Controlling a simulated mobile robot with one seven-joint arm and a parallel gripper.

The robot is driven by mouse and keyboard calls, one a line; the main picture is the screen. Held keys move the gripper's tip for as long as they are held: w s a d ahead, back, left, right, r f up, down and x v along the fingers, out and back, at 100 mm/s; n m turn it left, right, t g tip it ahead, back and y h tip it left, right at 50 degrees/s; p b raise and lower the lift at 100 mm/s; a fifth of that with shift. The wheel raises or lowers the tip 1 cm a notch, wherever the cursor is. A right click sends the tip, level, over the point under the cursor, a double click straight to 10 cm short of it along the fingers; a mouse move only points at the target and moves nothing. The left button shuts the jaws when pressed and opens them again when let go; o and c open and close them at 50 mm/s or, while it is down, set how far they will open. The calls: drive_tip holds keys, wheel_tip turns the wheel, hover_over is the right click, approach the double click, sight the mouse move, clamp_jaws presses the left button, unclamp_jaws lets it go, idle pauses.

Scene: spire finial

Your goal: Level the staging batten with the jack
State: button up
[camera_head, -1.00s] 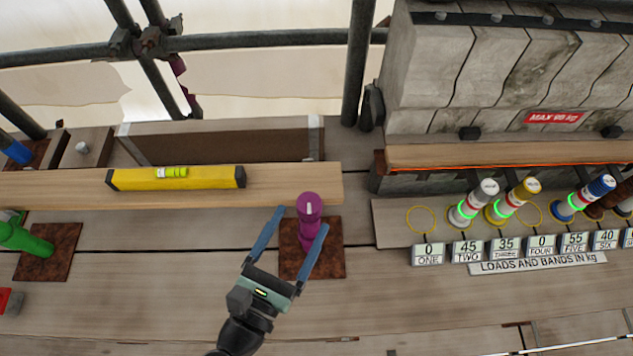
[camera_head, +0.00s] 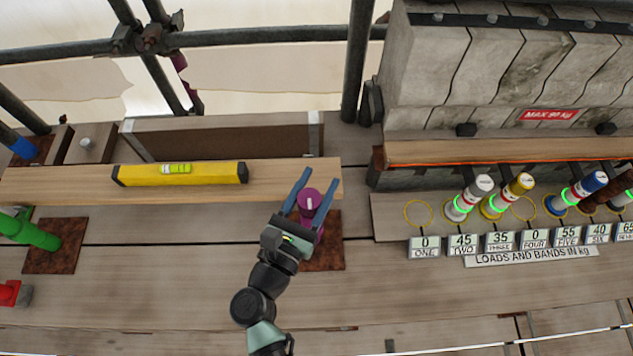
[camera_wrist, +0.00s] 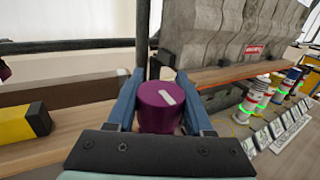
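The staging batten (camera_head: 70,186) is a pale plank lying across the left half of the head view. A yellow spirit level (camera_head: 205,174) with a yellow-green vial lies on it; the bubble is too small to read. The purple jack (camera_head: 308,199) stands by the batten's right end, on a rusty plate (camera_head: 329,258). Its round top (camera_wrist: 160,105) has a white mark, seen in the wrist view. My gripper (camera_head: 320,178) has its blue fingers on either side of this top, close against it, and looks shut on it. The jack's lower part is mostly hidden behind my gripper.
A green jack-like piece (camera_head: 30,233) on a rusty plate and a red piece (camera_head: 12,293) are at left. At right stand several banded weights (camera_head: 467,198) behind number cards (camera_head: 463,245). A stone block (camera_head: 500,70) and scaffold poles (camera_head: 360,60) rise behind.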

clamp_jaws()
drive_tip(key=shift+y, duration=0.3)
drive_tip(key=shift+w+a+n+t+y+b, duration=0.1)
drive_tip(key=shift+a+n+t+y+b, duration=0.2)
drive_tip(key=shift+n+y+b, duration=1)
drive_tip(key=shift+a+n+t+y+b, duration=0.3)
drive_tip(key=shift+n+y+b, duration=0.5)
drive_tip(key=shift+y, duration=0.95)
drive_tip(key=shift+w+a+n+t+y+b, duration=0.15)
drive_tip(key=shift+n+t+y+b, duration=0.25)
drive_tip(key=shift+n+y+b, duration=0.9)
drive_tip(key=shift+s+y, duration=0.1)
drive_tip(key=shift+y, duration=0.65)
drive_tip(key=shift+a+n+y+b, duration=0.15)
drive_tip(key=shift+n+y+b, duration=0.15)
drive_tip(key=shift+n+y, duration=0.1)
